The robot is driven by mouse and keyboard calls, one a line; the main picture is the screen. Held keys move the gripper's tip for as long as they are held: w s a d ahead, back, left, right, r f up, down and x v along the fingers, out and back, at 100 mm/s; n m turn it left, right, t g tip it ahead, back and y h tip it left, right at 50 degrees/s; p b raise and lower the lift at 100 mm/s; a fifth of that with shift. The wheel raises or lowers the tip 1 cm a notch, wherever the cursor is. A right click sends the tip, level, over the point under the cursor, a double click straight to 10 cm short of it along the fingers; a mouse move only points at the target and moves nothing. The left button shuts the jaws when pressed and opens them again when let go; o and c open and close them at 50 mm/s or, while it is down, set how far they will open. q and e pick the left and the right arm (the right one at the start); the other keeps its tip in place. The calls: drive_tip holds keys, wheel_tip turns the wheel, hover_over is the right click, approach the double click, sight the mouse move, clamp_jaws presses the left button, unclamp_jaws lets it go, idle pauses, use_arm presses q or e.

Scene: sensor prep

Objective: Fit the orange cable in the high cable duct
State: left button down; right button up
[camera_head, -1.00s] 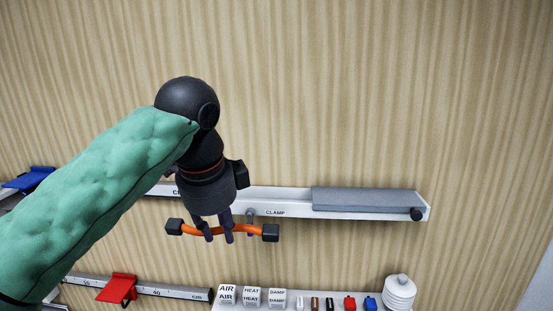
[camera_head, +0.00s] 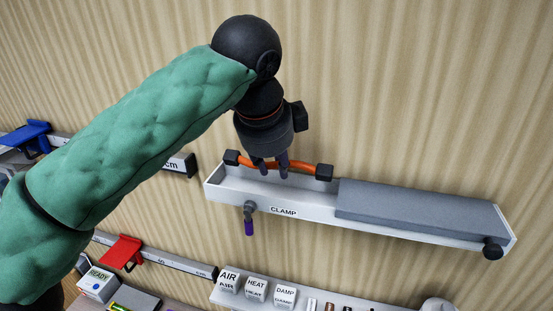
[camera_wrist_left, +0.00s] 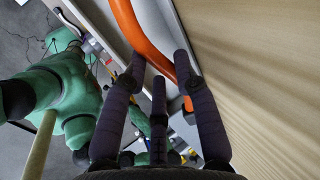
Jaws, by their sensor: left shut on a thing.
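The orange cable (camera_head: 300,167) has a black block at each end. My left gripper (camera_head: 270,170) is shut on its middle and holds it just above the open left part of the white cable duct (camera_head: 216,186), in line with it. In the left wrist view the orange cable (camera_wrist_left: 144,40) runs between the fingers (camera_wrist_left: 160,70), with the white duct channel beside it. A grey lid (camera_head: 420,211) covers the duct's right part. A clamp (camera_head: 249,208) with a purple handle sits on the duct's front, left of the CLAMP label. My right gripper does not show in the head view.
A wooden wall (camera_head: 400,90) stands directly behind the duct. A lower rail carries a red slider (camera_head: 121,252); a blue slider (camera_head: 28,134) is at far left. A shelf with AIR, HEAT and DAMP blocks (camera_head: 256,290) lies below. A READY box (camera_head: 97,284) stands lower left.

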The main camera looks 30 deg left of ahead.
use_arm(q)
wheel_tip(320, 180, down, 3)
drive_tip(key=b, duration=0.2)
drive_tip(key=shift+w+b, duration=0.15)
drive_tip(key=shift+b, duration=0.15)
drive_tip(key=shift+f+b, duration=0.6)
drive_tip(key=shift+f, duration=0.35)
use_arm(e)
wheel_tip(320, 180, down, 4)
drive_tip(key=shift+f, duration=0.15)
use_arm(q)
drive_tip(key=shift+f, duration=0.3)
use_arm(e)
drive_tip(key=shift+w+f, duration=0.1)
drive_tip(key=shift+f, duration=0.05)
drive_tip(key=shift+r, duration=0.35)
use_arm(q)
drive_tip(key=shift+f, duration=0.35)
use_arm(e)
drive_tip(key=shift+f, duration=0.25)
use_arm(q)
drive_tip(key=c, duration=1.2)
unclamp_jaws()
drive_tip(key=o, duration=0.3)
drive_tip(key=shift+f, duration=0.1)
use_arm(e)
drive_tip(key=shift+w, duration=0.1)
